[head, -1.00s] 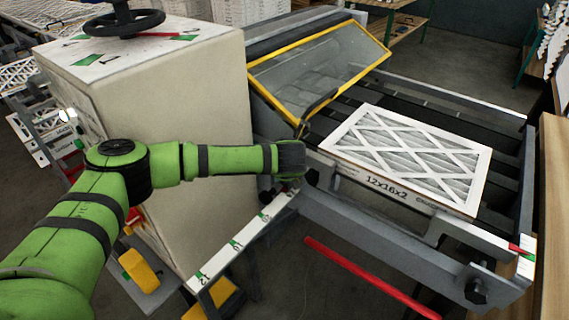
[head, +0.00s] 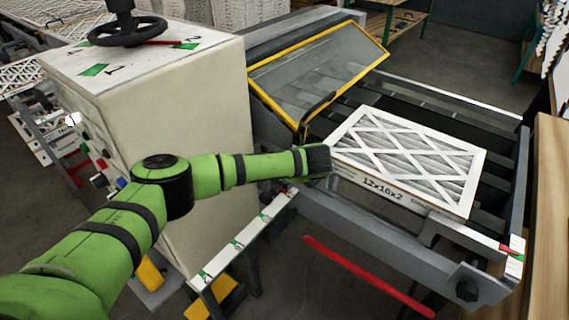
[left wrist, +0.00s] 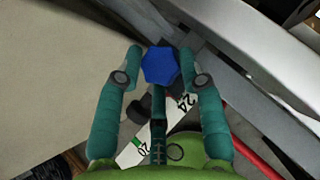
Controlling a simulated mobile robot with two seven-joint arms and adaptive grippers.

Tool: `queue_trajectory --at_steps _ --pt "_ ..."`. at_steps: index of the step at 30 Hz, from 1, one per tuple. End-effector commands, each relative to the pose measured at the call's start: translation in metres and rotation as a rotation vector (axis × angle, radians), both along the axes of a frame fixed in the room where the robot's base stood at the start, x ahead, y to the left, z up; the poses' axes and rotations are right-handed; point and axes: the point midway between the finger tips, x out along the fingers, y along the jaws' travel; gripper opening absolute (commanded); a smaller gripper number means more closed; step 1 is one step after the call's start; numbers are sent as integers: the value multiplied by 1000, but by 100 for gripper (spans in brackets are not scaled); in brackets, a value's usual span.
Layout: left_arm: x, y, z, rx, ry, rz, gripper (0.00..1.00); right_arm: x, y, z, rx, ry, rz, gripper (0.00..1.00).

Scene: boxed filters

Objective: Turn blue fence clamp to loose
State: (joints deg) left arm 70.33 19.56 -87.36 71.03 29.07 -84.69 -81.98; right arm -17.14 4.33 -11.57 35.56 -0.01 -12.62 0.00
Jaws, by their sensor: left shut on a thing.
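The blue fence clamp (left wrist: 160,66) is a six-sided blue knob. In the left wrist view it sits between the two fingertips of my left gripper (left wrist: 160,78), which is shut on it. In the head view the left gripper (head: 318,161) is at the machine's front rail, at the upper end of the white scale. The clamp is hidden there behind the gripper and forearm. My right gripper is not in view.
A white scale strip with green marks (head: 236,243) runs along the front. A boxed filter (head: 400,160) lies on the conveyor right of my gripper. A yellow-framed clear guard (head: 318,75) stands behind it. A beige cabinet (head: 195,110) with a black handwheel (head: 127,31) is at left.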

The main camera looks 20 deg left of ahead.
Motion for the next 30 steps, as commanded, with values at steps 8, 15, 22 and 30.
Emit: queue_trajectory --at_steps 8,15,22,30 --pt "6 1 9 2 -25 28 6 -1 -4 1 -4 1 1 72" --pt "6 1 9 2 -23 26 59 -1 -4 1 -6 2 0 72" --pt "4 0 7 2 -17 24 59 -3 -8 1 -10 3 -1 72" --pt "-15 -17 32 -1 -18 21 59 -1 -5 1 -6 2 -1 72"
